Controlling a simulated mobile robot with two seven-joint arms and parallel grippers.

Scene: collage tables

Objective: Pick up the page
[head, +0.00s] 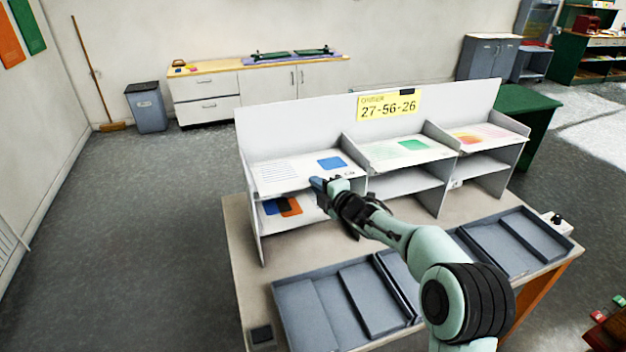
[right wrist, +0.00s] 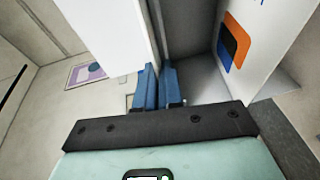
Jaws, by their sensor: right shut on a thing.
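A white page (head: 285,177) with lines of text and a blue rectangle lies on the upper left shelf of the white rack. My right gripper (head: 321,184) is at the front edge of this page, its blue fingers shut on it. In the right wrist view, the fingers (right wrist: 159,88) are close together at the edge of a white sheet (right wrist: 105,30); the gripped edge is mostly hidden between them. Another page with blue and orange shapes (head: 290,206) lies on the lower left shelf; it also shows in the right wrist view (right wrist: 235,42). My left gripper is not in view.
The middle upper shelf holds a page with a green patch (head: 411,145); the right one holds a pink and orange page (head: 478,135). A yellow sign (head: 388,104) stands on the rack's back panel. Grey trays (head: 322,310) lie on the table in front, under my right arm.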

